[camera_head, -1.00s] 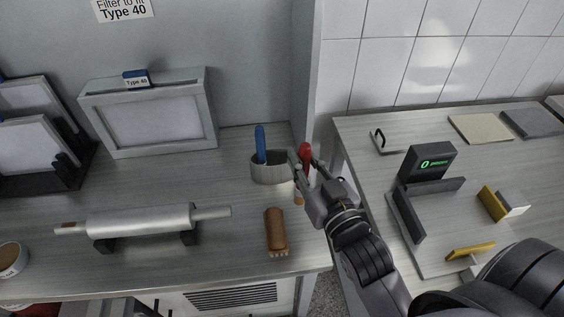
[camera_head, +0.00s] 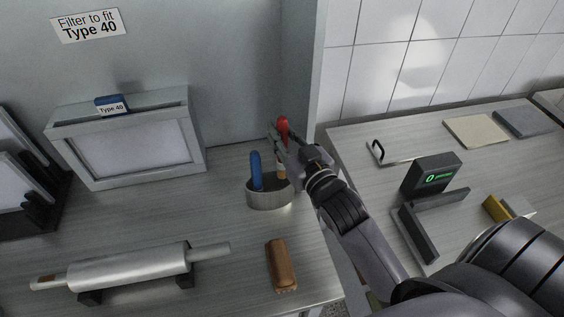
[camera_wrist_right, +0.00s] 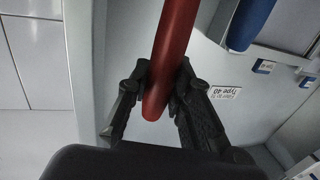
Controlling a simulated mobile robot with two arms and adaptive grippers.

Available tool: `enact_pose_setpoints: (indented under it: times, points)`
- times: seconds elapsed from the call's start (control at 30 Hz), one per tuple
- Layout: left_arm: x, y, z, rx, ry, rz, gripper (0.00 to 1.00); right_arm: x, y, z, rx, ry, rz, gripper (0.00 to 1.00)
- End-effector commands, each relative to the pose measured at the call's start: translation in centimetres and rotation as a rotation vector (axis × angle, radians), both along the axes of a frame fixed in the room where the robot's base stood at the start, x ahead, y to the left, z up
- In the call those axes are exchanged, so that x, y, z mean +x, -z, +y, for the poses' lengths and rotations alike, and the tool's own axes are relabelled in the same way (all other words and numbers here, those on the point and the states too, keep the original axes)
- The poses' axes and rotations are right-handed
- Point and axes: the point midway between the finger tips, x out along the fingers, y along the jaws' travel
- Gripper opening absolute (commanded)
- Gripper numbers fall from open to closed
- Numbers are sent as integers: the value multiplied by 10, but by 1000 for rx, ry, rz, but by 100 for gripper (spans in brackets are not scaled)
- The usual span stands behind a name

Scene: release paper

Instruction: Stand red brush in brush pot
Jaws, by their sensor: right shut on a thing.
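The red brush (camera_head: 283,124) is roughly upright in my right gripper (camera_head: 282,145), its red handle end up and its tan lower part (camera_head: 281,173) down. That lower part shows at the back right of the brush pot's opening; I cannot tell whether it is inside or just above the rim. The brush pot (camera_head: 270,199) is a grey round cup on the left counter, holding a blue-handled brush (camera_head: 256,170). In the right wrist view the fingers (camera_wrist_right: 162,82) close around the red handle (camera_wrist_right: 173,45), and the blue handle (camera_wrist_right: 249,24) is beside it. My left gripper is out of view.
A brown wooden-backed brush (camera_head: 281,265) lies in front of the pot. A metal roller (camera_head: 130,269) on a stand and a framed filter box (camera_head: 129,146) are to the left. A wall corner rises behind the pot. A scale (camera_head: 431,174) stands on the right counter.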

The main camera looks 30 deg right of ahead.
Motion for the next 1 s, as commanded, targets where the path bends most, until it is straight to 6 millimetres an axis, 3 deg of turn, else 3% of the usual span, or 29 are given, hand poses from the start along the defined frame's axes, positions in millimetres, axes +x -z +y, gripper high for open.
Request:
enact_pose_setpoints:
  times: [0.1,0.27,0.6,1.0]
  points:
    - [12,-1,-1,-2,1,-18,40,0,27,0,1,1,3,0]
    - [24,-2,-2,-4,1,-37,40,0,42,0,2,0,-1,0]
    - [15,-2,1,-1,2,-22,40,0,84,0,2,0,1,0]
    - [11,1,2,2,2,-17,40,0,90,0,1,0,-2,0]
